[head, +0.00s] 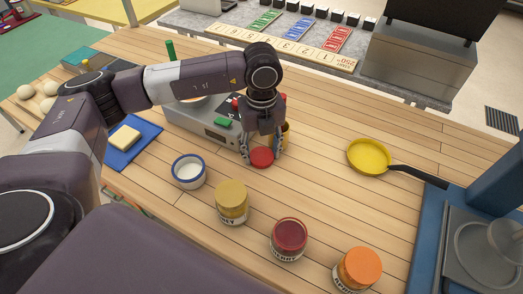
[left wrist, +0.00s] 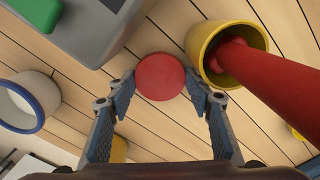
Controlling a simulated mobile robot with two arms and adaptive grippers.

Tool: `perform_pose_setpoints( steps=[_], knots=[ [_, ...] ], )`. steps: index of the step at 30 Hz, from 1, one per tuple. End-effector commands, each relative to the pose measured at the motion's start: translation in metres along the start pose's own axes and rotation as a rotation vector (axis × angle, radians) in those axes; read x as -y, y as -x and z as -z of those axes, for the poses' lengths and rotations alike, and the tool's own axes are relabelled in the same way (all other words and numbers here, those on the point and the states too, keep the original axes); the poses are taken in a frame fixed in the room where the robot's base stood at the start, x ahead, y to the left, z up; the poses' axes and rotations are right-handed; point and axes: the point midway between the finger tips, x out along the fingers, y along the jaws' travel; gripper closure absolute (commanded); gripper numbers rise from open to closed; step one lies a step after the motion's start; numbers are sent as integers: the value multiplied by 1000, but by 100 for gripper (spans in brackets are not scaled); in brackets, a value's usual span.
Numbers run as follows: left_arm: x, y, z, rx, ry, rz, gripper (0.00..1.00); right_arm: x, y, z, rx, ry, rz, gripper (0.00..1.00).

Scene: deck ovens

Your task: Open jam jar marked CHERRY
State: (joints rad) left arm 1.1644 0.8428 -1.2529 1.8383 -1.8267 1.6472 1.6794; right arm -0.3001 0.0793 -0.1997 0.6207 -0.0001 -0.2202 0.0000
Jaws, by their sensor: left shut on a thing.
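My left gripper (head: 262,155) is shut on a round red lid-like disc (head: 262,158), with a finger on each side. In the left wrist view the disc (left wrist: 160,77) sits between the fingertips (left wrist: 160,88). A jar with a dark red top (head: 289,234) stands on the wooden table nearer the front; its label is too small to read surely, and I cannot tell whether its top is a lid or bare jam. A yellow-topped jar (head: 232,198) stands to its left and an orange-topped jar (head: 358,268) to its right. My right gripper is not in view.
A yellow cup (left wrist: 208,62) with a red object in it stands close beside the gripper. A grey device (head: 205,122) is behind it. A blue-rimmed bowl (head: 188,170), butter on a blue board (head: 119,156), and a yellow pan (head: 369,156) lie around. The table between gripper and pan is clear.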

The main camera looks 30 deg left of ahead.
Motion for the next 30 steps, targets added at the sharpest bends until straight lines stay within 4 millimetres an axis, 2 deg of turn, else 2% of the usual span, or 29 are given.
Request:
perform_pose_setpoints(
  steps=[1,2,3,11,15,16,20,30],
  knots=[
    [0,-4,0,-1,-1,-1,82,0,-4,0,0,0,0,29],
    [0,-2,0,0,-1,0,50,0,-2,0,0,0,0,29],
    [0,-2,0,0,-1,-1,46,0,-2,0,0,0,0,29],
    [0,-1,0,0,0,0,46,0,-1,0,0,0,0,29],
    [0,5,0,0,0,0,46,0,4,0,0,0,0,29],
    [1,7,0,2,0,2,46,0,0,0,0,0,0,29],
    [1,29,-1,4,-2,5,46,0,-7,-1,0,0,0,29],
    [1,100,0,2,-2,3,46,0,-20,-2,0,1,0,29]
  ],
)
